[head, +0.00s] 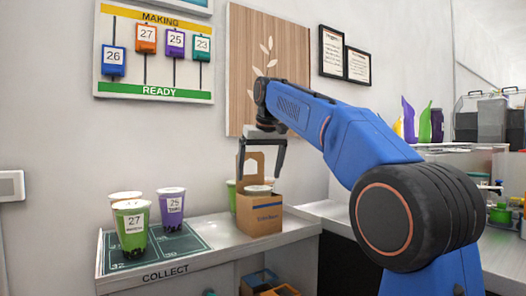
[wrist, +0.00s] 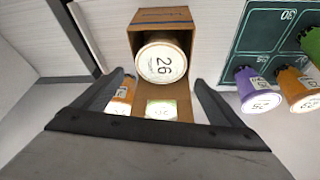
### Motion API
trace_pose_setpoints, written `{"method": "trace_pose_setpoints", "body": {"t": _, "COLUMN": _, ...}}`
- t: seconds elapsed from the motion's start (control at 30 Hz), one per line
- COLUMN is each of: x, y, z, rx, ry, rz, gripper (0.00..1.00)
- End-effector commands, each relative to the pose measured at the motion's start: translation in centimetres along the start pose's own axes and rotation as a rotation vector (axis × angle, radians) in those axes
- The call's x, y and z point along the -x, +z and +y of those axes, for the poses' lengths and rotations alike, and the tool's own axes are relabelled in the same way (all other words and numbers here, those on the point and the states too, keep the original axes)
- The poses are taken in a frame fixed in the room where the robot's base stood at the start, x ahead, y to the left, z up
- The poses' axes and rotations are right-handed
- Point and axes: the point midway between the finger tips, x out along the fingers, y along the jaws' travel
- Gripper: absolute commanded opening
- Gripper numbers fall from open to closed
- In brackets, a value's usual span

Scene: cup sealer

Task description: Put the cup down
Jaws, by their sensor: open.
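A cup with a white lid marked 26 (wrist: 160,62) sits inside an open cardboard carrier (wrist: 162,17). In the head view the carrier (head: 260,218) stands on the counter, with the cup's pale lid (head: 258,189) showing at its top; the cup's body is hidden by the carrier. My gripper (head: 261,172) is above the carrier, around its upright handle panel. In the wrist view my gripper (wrist: 159,78) has its fingers spread on either side of the panel and lid, apart from the cup. It is open and holds nothing.
Left of the carrier, a green cup marked 27 (head: 132,228), a purple cup (head: 172,207) and another lidded cup (head: 124,196) stand on a dark numbered mat (head: 192,242). A green cup (head: 231,196) is partly hidden behind the carrier. The counter front (head: 220,253) is bare.

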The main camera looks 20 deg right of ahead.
Motion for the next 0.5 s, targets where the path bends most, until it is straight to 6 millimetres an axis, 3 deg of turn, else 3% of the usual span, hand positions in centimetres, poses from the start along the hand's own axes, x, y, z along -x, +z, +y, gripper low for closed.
{"method": "trace_pose_setpoints", "body": {"t": 0.5, "x": 9.6, "y": 0.0, "z": 0.0, "rx": 0.000, "ry": 0.000, "rz": 0.003, "gripper": 0.91}}
